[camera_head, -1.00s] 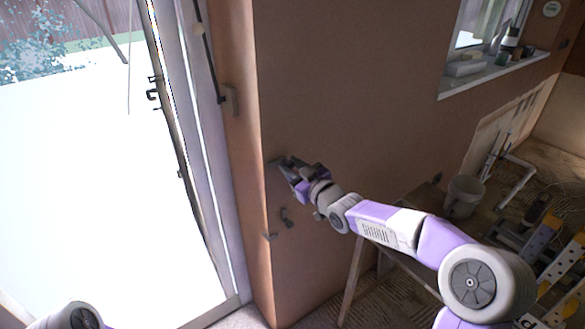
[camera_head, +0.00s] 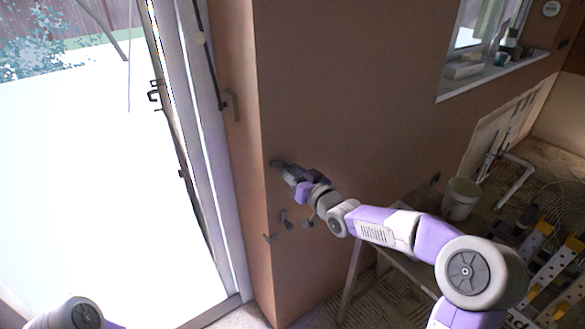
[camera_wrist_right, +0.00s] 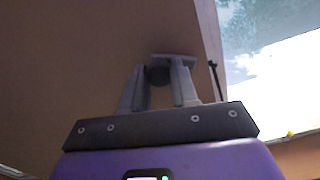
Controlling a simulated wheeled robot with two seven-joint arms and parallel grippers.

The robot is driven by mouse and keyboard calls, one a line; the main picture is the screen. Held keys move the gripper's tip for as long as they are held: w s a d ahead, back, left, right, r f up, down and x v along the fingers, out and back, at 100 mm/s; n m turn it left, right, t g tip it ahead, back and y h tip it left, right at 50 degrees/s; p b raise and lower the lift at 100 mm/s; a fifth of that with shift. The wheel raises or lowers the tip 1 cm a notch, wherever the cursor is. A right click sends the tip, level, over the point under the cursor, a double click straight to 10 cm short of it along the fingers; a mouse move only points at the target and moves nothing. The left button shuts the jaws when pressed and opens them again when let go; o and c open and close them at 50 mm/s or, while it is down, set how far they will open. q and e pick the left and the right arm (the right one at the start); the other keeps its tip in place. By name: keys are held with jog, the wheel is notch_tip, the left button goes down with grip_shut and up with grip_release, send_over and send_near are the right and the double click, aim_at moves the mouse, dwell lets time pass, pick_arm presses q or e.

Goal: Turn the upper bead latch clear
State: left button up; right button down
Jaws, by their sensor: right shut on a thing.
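The upper bead latch (camera_head: 275,163) is a small grey piece at the outer corner of the brown plastered wall, mostly hidden by my right gripper (camera_head: 283,168) in the head view. In the right wrist view, my right gripper (camera_wrist_right: 158,76) has its two grey fingers closed on a dark rounded part of the latch, with a flat grey plate (camera_wrist_right: 176,56) just beyond. I cannot tell the latch's exact angle. A similar small latch (camera_head: 269,238) sits lower on the same corner, apart from the gripper. My left gripper is out of view.
The wall above my right forearm is clear.

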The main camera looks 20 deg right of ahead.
jog(key=m+p, duration=0.5)
jog(key=m, duration=0.7)
jog(key=shift+f+p, duration=0.1)
jog(key=shift+p, duration=0.3)
jog(key=shift+m, duration=0.3)
jog(key=c, duration=0.9)
grip_release()
jog(key=shift+o, duration=0.2)
jog(key=v, duration=0.7)
jog(key=shift+s+p, duration=0.3)
jog(key=shift+p, duration=0.15)
